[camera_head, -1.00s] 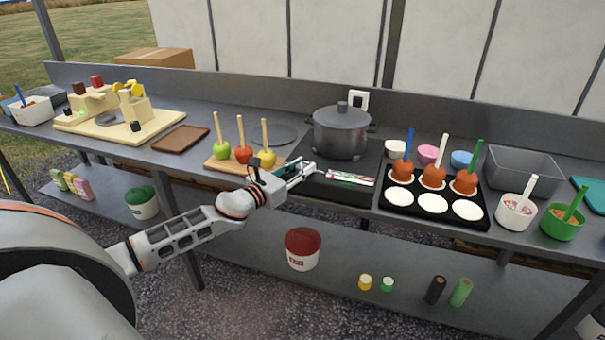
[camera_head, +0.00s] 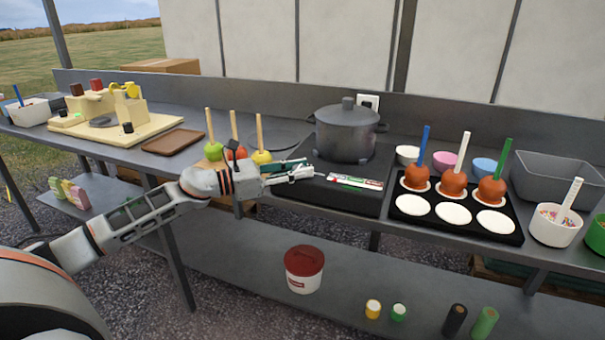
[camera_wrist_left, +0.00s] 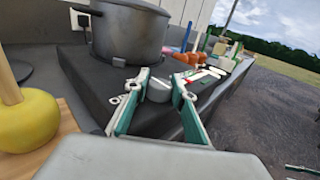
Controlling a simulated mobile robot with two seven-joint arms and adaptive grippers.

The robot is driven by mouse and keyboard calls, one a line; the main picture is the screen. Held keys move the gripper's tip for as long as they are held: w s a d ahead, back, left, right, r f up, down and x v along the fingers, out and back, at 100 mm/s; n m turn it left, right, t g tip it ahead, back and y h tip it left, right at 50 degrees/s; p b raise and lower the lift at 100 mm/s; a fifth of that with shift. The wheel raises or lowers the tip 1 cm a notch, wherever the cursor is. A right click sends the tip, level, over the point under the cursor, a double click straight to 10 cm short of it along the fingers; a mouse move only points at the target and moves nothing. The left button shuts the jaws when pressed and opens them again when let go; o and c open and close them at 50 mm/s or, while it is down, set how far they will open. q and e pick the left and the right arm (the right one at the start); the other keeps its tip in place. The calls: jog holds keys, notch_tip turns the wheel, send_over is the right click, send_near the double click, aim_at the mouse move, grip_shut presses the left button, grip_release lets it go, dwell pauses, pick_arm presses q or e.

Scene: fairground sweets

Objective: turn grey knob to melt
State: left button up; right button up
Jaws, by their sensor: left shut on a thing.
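The grey knob (camera_wrist_left: 158,90) is on the front of the black hotplate, between the fingertips of my left gripper (camera_wrist_left: 163,82) in the left wrist view. The fingers are shut on the knob's sides. In the head view my left gripper (camera_head: 308,172) reaches the hotplate's (camera_head: 335,196) front left corner and hides the knob. A white, red and green label strip (camera_head: 356,182) lies to its right. I cannot read the knob's setting. A grey lidded pot (camera_head: 345,137) stands on the hotplate. My right gripper is not in view.
Three apples on sticks, one yellow (camera_wrist_left: 28,120), stand close left of my left gripper. A black tray (camera_head: 457,228) with three coated apples stands right of the hotplate. A red-lidded tub (camera_head: 304,270) is on the lower shelf.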

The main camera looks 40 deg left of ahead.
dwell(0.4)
pick_arm(q)
jog(key=o, duration=1.1)
jog(key=shift+v, duration=6)
